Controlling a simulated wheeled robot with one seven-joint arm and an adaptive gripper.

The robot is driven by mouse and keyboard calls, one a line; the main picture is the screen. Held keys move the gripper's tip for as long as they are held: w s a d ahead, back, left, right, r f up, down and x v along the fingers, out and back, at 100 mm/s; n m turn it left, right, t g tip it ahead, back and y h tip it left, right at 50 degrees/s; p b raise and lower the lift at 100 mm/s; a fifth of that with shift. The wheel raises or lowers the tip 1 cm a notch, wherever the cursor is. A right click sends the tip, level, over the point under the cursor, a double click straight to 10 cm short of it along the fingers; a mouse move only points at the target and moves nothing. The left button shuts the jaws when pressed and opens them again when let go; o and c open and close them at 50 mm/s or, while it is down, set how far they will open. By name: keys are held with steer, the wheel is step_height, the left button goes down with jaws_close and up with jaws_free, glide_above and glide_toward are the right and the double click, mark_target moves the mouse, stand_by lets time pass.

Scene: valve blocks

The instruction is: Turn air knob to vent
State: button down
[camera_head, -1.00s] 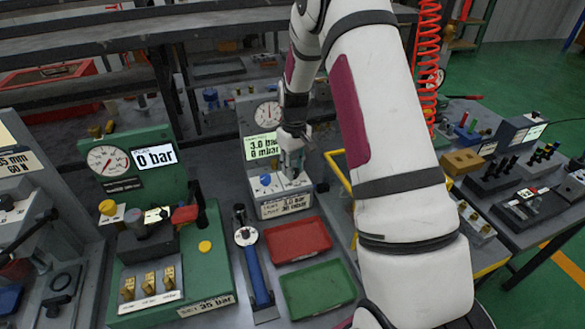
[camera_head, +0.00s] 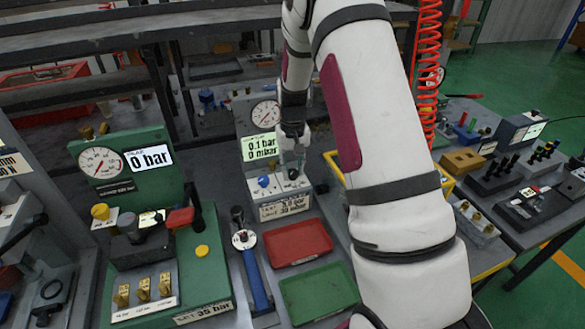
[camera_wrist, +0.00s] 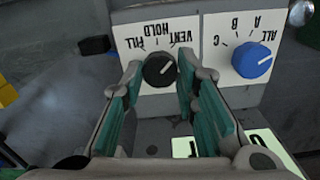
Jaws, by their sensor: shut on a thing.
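The air knob (camera_wrist: 160,69) is a round black knob with a white pointer line, on a white panel in the wrist view. Its labels FILL, HOLD and VENT read upside down there. The pointer line slants up and right, toward the VENT side. My gripper (camera_wrist: 161,74) has its teal-padded fingers on both sides of the knob and is shut on it. In the head view my gripper (camera_head: 292,163) reaches down to the front of the small test box (camera_head: 285,208). The box's display (camera_head: 261,147) reads 0.1 bar and 0 mbar.
A blue selector knob (camera_wrist: 252,60), marked A, B, C and ALL, sits close beside the air knob. A green press rig (camera_head: 195,265) stands left. A red tray (camera_head: 298,242) and a green tray (camera_head: 318,291) lie in front. A yellow-edged bin is right.

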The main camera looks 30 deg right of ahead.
mark_target(293, 171)
steer(key=c, duration=1.2)
jaws_free()
steer(key=shift+c, duration=0.2)
steer(key=shift+r, duration=0.15)
step_height(293, 171, up, 12)
